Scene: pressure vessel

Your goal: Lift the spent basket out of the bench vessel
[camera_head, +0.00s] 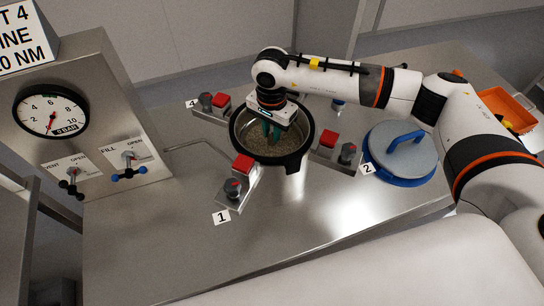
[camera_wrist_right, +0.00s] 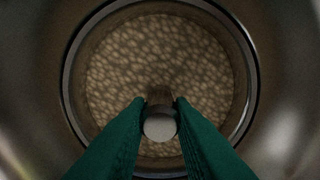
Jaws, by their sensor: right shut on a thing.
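The bench vessel (camera_head: 303,152) is an open round pot with a dark rim, set in the steel bench. The spent basket (camera_wrist_right: 239,85) sits inside it, full of pale beige grains; the grains also show in the head view. My right gripper (camera_head: 266,129) reaches down into the vessel mouth from above. In the right wrist view its green fingers (camera_wrist_right: 160,108) are shut on the basket's central post (camera_wrist_right: 159,128), which has a round light top. The basket's outside and bottom are hidden. My left gripper is not in view.
Red-topped clamps (camera_head: 243,164) with dark knobs stand around the vessel. A round grey lid (camera_head: 398,150) with blue rim and handle lies to the right. A gauge panel (camera_head: 55,113) with valve handles stands left. An orange tray (camera_head: 507,108) is at far right. The front bench is clear.

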